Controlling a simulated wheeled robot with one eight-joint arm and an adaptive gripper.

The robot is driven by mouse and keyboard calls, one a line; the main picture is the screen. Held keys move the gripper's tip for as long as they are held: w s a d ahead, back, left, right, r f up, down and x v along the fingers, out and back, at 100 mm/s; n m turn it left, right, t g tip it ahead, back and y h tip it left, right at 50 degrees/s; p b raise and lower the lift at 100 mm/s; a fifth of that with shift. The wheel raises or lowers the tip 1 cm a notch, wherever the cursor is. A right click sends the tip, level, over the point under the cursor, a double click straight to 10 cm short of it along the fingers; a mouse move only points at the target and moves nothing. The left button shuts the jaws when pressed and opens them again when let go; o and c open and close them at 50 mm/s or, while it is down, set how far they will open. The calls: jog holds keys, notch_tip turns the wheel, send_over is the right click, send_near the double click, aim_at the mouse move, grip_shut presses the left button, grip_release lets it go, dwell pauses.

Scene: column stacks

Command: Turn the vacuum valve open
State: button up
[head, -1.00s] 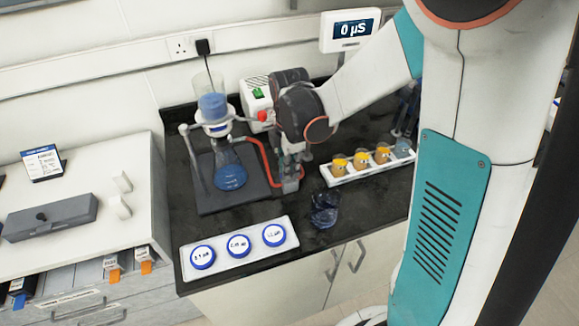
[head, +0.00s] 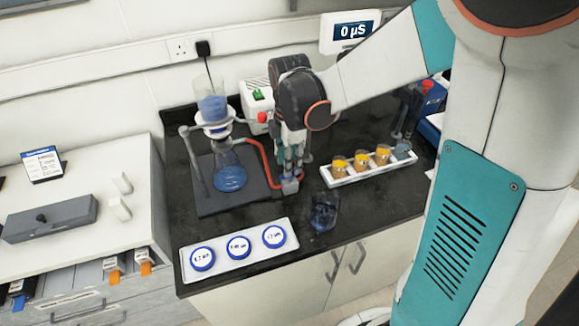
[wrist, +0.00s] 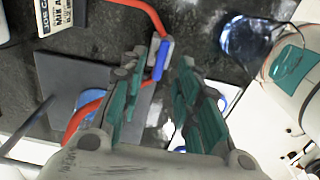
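The vacuum valve is a small grey block (head: 290,187) on the bench, in the red hose line right of the filter flask (head: 229,172). In the wrist view its blue lever (wrist: 161,61) shows with the red hose (wrist: 144,12) joining it. My gripper (head: 292,165) points down just above the valve in the head view. In the wrist view my gripper (wrist: 161,70) is open, with one teal-padded finger on each side of the lever. I see gaps beside the lever; whether a finger touches it I cannot tell. In the head view the lever is mostly hidden by the fingers.
A glass funnel with blue liquid (head: 211,108) stands above the flask. A white pump (head: 257,98) is behind. A beaker with dark blue liquid (head: 325,211) stands close to the valve, front right. A rack of orange-filled beakers (head: 370,176) and a tray of blue-rimmed dishes (head: 238,263) lie nearby.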

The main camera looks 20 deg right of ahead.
notch_tip(320, 180, up, 9)
dwell(0.3)
jog(key=shift+f, duration=0.1)
jog(key=s+r+m+t, duration=0.2)
jog(key=s+m+t, duration=0.5)
jog(key=s+m, duration=0.8)
jog(key=m+b, duration=0.1)
jog(key=m, duration=0.2)
jog(key=shift+s+d+r, duration=0.15)
jog(key=shift+d+r, duration=0.05)
jog(key=shift+d, duration=0.15)
